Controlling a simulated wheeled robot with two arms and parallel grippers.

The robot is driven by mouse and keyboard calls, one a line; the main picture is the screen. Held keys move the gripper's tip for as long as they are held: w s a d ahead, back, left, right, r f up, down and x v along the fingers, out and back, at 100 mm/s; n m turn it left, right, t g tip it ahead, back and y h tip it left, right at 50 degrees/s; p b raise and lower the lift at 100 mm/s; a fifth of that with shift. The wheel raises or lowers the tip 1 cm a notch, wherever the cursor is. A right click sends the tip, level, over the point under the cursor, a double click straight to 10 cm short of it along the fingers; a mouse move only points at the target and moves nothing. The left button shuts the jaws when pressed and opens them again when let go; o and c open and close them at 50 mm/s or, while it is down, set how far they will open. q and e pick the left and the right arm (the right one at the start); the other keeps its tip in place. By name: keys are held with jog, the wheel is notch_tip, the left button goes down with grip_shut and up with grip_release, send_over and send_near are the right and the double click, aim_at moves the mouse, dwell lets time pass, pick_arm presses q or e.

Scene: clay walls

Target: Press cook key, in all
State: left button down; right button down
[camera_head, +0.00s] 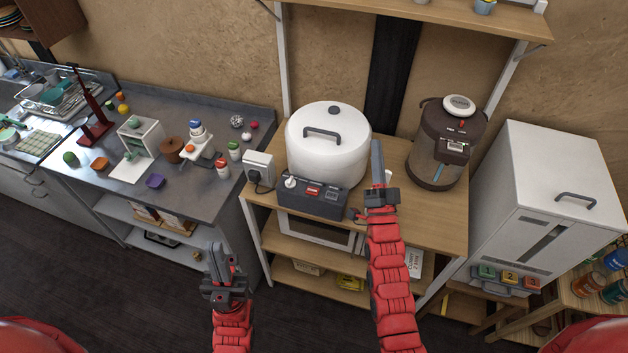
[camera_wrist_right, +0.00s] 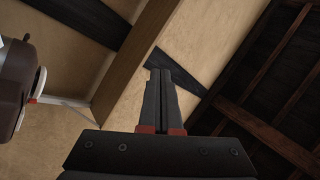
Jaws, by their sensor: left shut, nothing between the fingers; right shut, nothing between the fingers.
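A large white rice cooker (camera_head: 327,146) with a domed lid and dark handle stands on the wooden shelf unit. Its dark front panel (camera_head: 313,202) carries a red key (camera_head: 313,191), a grey key beside it and a white knob at the left; the labels are too small to read. My right gripper (camera_head: 377,146) is shut and empty, pointing up beside the cooker's right side, right of the panel. It also shows shut in the right wrist view (camera_wrist_right: 160,72), against wall and ceiling. My left gripper (camera_head: 216,248) is shut and empty, low in front of the counter, left of the shelf unit.
A brown water dispenser (camera_head: 456,134) stands right of the cooker, with a white rice bin (camera_head: 553,206) beyond. A white socket box (camera_head: 259,170) is left of the panel. The grey counter (camera_head: 215,115) holds many small items. An upper shelf (camera_head: 440,15) hangs behind.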

jog(key=w+a+f+m+g, duration=0.1)
jog(key=w+a+m+g, duration=0.2)
jog(key=w, duration=0.3)
jog(key=m+g+y, duration=0.2)
jog(key=m+g, duration=0.9)
jog(key=g, duration=0.2)
send_over(315, 193)
notch_tip(315, 193, down, 9)
jog(key=shift+f, duration=0.2)
jog(key=shift+f, duration=0.1)
jog(key=shift+f+b, duration=1.65)
jog(key=shift+f, duration=2.65)
jog(key=shift+f, duration=0.4)
